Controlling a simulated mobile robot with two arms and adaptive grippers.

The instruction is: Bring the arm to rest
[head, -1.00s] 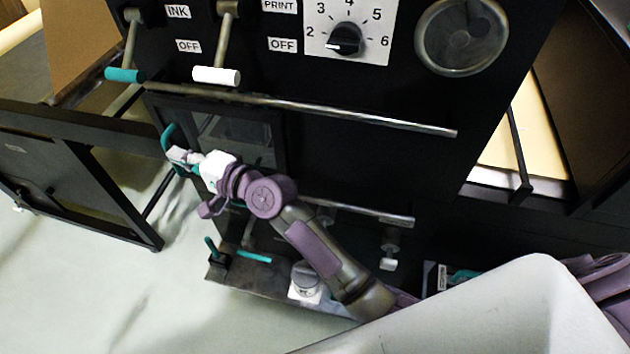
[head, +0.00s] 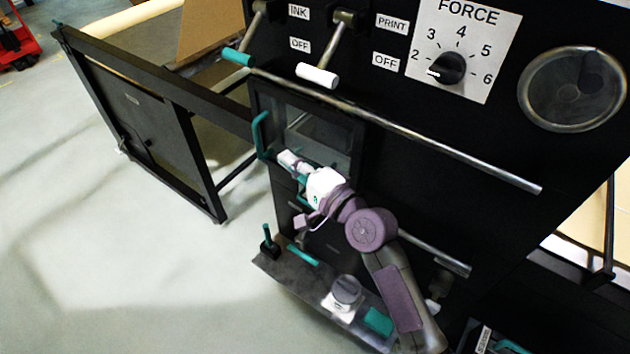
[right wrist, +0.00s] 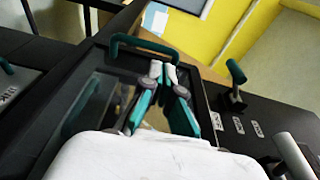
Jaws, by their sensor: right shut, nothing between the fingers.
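My right arm (head: 372,232) reaches up from the bottom of the head view. Its right gripper (head: 286,158) is shut and empty. The gripper is in front of a dark machine, close to a small windowed door (head: 318,140) with a teal handle (head: 260,135). In the right wrist view the fingertips (right wrist: 163,72) are together, just below the teal handle (right wrist: 118,40) in the picture. I cannot tell whether they touch the door. My left gripper is not in view.
Above are the ink lever (head: 238,57), the print lever (head: 317,76), the force knob (head: 446,68) and a long metal bar (head: 430,140). A ledge (head: 300,280) with a round knob (head: 347,290) lies below. Open floor (head: 100,250) is at left.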

